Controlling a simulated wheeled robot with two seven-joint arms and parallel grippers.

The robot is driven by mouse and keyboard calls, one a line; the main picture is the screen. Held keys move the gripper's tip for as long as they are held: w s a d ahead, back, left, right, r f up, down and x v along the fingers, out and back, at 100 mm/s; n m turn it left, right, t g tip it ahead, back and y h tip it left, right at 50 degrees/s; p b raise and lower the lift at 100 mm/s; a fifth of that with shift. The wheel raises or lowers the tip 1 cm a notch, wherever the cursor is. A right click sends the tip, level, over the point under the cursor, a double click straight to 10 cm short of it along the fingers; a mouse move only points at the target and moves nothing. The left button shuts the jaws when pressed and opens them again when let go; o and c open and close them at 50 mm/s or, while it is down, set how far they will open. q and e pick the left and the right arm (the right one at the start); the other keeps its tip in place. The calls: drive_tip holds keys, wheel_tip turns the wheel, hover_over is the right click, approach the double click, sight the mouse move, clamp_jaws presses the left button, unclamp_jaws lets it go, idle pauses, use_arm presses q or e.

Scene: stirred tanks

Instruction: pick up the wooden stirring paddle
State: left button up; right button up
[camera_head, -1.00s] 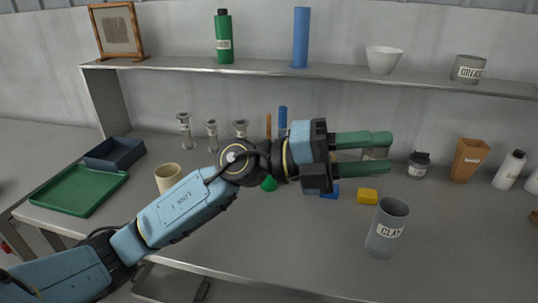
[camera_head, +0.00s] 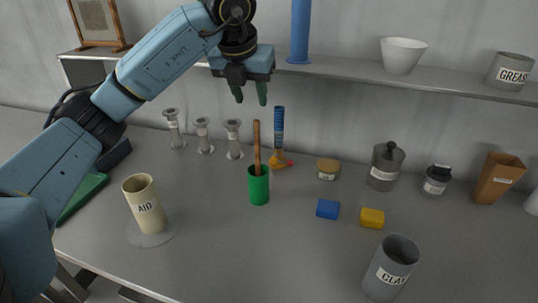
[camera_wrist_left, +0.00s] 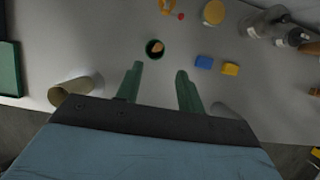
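The wooden stirring paddle (camera_head: 257,142) stands nearly upright in a small green cup (camera_head: 259,190) on the table. Only its brown shaft shows above the rim; its lower end is hidden in the cup. In the left wrist view the paddle's end (camera_wrist_left: 158,47) shows inside the round green cup (camera_wrist_left: 149,54). My left gripper (camera_head: 250,96) points down, above and slightly left of the paddle in the head view, apart from it. Its two green fingers are open and empty, and they show in the left wrist view (camera_wrist_left: 159,71). My right gripper is not in view.
A blue-handled tool (camera_head: 279,125) stands close behind the paddle. Several metal stands are left of it, and the AID cup (camera_head: 147,211) is front left. Blue (camera_head: 328,209) and yellow (camera_head: 372,218) blocks lie right. The shelf (camera_head: 330,72) runs behind my gripper.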

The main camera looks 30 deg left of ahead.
sight(256, 127)
use_arm(q)
drive_tip(key=x, duration=0.6)
drive_tip(key=shift+s+a+f, duration=0.1)
drive_tip(key=shift+s+f, duration=0.1)
drive_tip(key=shift+f, duration=0.25)
drive_tip(key=shift+w+f, duration=0.1)
drive_tip(key=shift+f, duration=0.1)
drive_tip(key=shift+x, duration=0.8)
drive_tip(key=x, duration=0.2)
drive_tip(key=shift+w+a+f, duration=0.15)
drive_tip(key=shift+w+f, duration=0.1)
drive_tip(key=shift+w, duration=0.05)
drive_tip(key=shift+w+f, duration=0.2)
drive_tip(key=shift+f, duration=0.3)
clamp_jaws()
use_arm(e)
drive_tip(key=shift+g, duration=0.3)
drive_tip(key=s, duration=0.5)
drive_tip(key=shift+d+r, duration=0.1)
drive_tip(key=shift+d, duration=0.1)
